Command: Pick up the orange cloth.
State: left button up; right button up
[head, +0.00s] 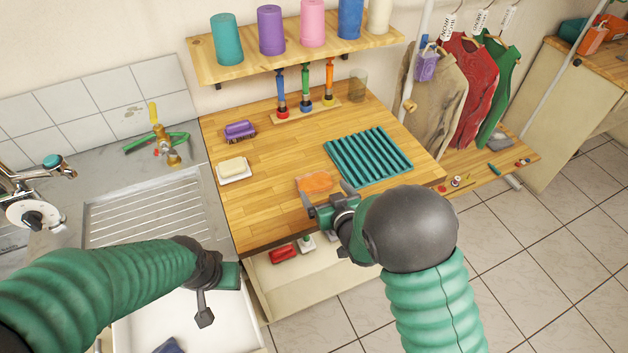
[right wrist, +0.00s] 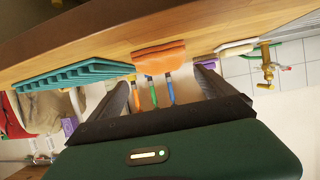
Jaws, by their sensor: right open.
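The orange cloth (head: 314,182) lies on the wooden countertop, left of the teal ribbed mat (head: 368,157). My right gripper (head: 326,195) is open and empty, at the front side of the cloth. In the right wrist view the picture is turned over, and the orange cloth (right wrist: 160,57) shows beyond and between the two spread fingers (right wrist: 166,75), apart from them. My left gripper (head: 205,300) hangs over the sink at the lower left, away from the cloth. I cannot tell how its fingers stand.
Coloured-handled tools stand in a wooden rack (head: 306,112) behind, near a clear glass (head: 358,84). An open drawer (head: 275,292) sits below the counter's front edge.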

aim_at(315, 178)
jog(key=x, duration=0.5)
jog(key=p+x, duration=0.1)
jog(key=x, duration=0.1)
jog(key=shift+w+a+r, duration=0.25)
jog(key=shift+s+r, duration=0.1)
jog(key=shift+s, duration=0.05)
jog(key=c, duration=1.5)
jog(key=shift+o, duration=0.2)
